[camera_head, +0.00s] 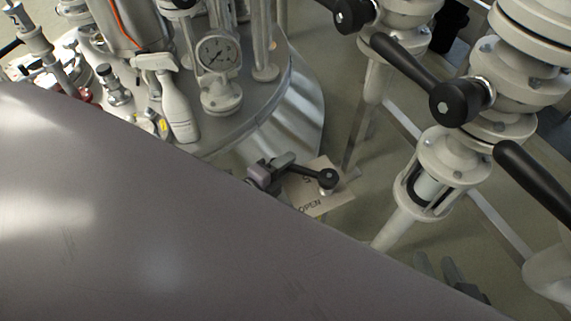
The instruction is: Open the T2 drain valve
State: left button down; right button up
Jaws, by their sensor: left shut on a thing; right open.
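A black valve lever with a round hub (328,179) sits in the middle of the view, over a pale label plate (318,208) with the word OPEN partly readable. The lever points left from its hub. My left gripper (277,168) is shut on the lever's left end. My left arm behind it is hidden by a large grey surface in the foreground. My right gripper (440,270) is at the lower right, open and empty, largely hidden by the same surface. The valve body under the lever is mostly hidden, and no T2 marking is readable.
White pipework with black levers (405,62) (535,187) stands at the right. Some floor shows between the vessel and pipes. The grey surface covers the lower left.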

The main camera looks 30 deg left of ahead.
pick_arm(q)
jog(key=shift+f, duration=0.1)
jog(key=c, duration=0.9)
grip_release()
jog(key=shift+c, duration=0.2)
jog(key=shift+s, duration=0.15)
pick_arm(e)
jog(key=shift+r, duration=0.1)
pick_arm(q)
jog(key=p+v, duration=0.1)
jog(key=v, duration=0.6)
jog(key=shift+p, duration=0.3)
pick_arm(e)
jog(key=shift+s+d+h, duration=0.35)
jog(key=shift+d+h, duration=0.05)
jog(key=shift+d, duration=0.35)
